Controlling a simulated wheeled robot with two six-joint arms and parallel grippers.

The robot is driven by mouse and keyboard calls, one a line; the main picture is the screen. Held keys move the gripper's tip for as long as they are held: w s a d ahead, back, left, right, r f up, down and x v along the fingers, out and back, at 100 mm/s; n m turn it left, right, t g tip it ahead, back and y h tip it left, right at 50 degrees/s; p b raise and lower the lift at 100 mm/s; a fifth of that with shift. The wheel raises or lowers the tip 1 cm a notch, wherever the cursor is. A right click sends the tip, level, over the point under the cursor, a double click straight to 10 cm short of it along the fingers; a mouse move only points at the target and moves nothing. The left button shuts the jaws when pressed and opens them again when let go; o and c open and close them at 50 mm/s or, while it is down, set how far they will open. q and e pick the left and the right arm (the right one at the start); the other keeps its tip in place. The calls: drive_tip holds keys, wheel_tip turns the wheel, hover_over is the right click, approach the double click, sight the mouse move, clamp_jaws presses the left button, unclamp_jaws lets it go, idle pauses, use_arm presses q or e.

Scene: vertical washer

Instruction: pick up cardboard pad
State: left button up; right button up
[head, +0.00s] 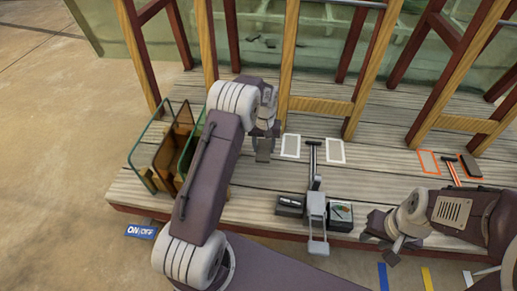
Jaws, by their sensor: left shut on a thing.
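Brown pads that look like cardboard (177,140) stand upright between green-edged glass panes (146,137) at the left end of the wooden deck. My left arm partly covers this group. My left gripper (264,150) points down above the deck, to the right of the panes and apart from the brown pads that show. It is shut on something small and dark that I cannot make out. My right gripper (385,238) is at the deck's front right edge. Its fingers look spread, with nothing between them.
Wooden frames (290,60) rise from the deck (375,185) in front of a large green glass sheet (270,35). White and orange outlined rectangles mark the deck. A blue ON/OFF sign (141,232) lies at front left.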

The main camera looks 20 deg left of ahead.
use_arm(q)
drive_tip(key=w+d+r+p, duration=0.4)
drive_tip(key=w+d+r, duration=0.1)
drive_tip(key=w+d, duration=0.1)
drive_tip(key=shift+w+d+r+p, duration=0.15)
drive_tip(key=shift+d+r+p, duration=0.15)
drive_tip(key=shift+d, duration=0.3)
drive_tip(key=s+a+r+m, duration=0.2)
drive_tip(key=s+r, duration=0.4)
drive_tip(key=s, duration=0.4)
drive_tip(key=s+a+r+m, duration=0.1)
drive_tip(key=s+r, duration=0.6)
drive_tip(key=s, duration=0.2)
wheel_tip(320, 180, up, 30)
drive_tip(key=s+p, duration=0.2)
drive_tip(key=p, duration=3.6)
drive_tip(key=shift+s, duration=0.25)
